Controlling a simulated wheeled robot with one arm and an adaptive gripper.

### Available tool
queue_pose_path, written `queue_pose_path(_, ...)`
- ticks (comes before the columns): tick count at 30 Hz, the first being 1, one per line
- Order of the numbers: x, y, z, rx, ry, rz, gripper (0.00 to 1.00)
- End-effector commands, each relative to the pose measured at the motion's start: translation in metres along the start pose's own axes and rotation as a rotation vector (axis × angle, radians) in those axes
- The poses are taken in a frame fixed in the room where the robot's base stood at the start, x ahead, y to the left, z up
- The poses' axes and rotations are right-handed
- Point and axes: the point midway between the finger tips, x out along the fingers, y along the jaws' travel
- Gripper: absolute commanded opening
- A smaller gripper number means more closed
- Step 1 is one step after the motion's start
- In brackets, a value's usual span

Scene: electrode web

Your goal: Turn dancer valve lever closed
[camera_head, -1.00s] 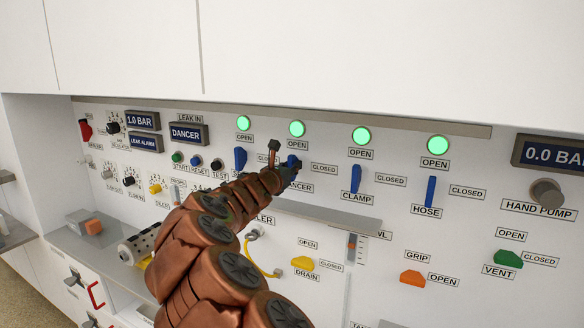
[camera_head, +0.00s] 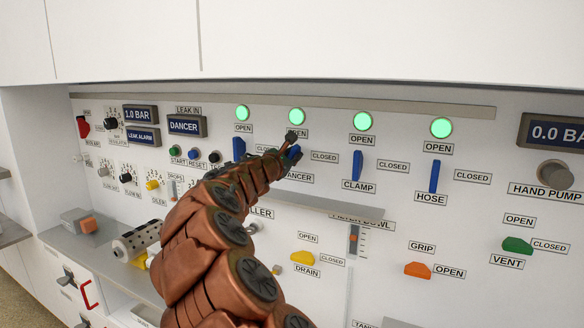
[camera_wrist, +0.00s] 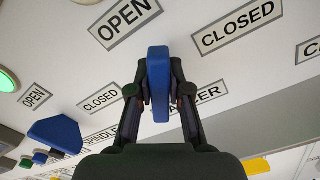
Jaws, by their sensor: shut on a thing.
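The dancer valve lever (camera_wrist: 158,85) is a blue handle. In the wrist view it stands between the fingers of my gripper (camera_wrist: 158,94), which is shut on it. Its free end lies between the OPEN label (camera_wrist: 125,22) and the CLOSED label (camera_wrist: 238,25), tilted against the lettering. In the head view only a small blue part of the lever (camera_head: 293,152) shows; my dark gripper (camera_head: 288,155) and copper arm hide the rest. The round lamp (camera_head: 297,117) above it is lit green. The DANCER label is partly covered.
The blue spindle lever (camera_wrist: 57,133) is close by on the left in the wrist view. The clamp lever (camera_head: 357,165) and hose lever (camera_head: 434,176) stand upright to the right. A grey ledge (camera_head: 325,204) juts out below. A grey rail (camera_head: 400,106) runs above.

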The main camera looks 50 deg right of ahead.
Motion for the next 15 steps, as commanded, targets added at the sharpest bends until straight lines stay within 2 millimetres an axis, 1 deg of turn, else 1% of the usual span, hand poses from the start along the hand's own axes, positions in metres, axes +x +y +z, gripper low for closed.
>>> queue_pose_path(1,-0.0003,-0.0027,-0.0053,0.046,-0.001,0.003,0.0)
queue_pose_path(15,0.0,-0.0055,-0.0071,0.492,0.001,0.002,0.0)
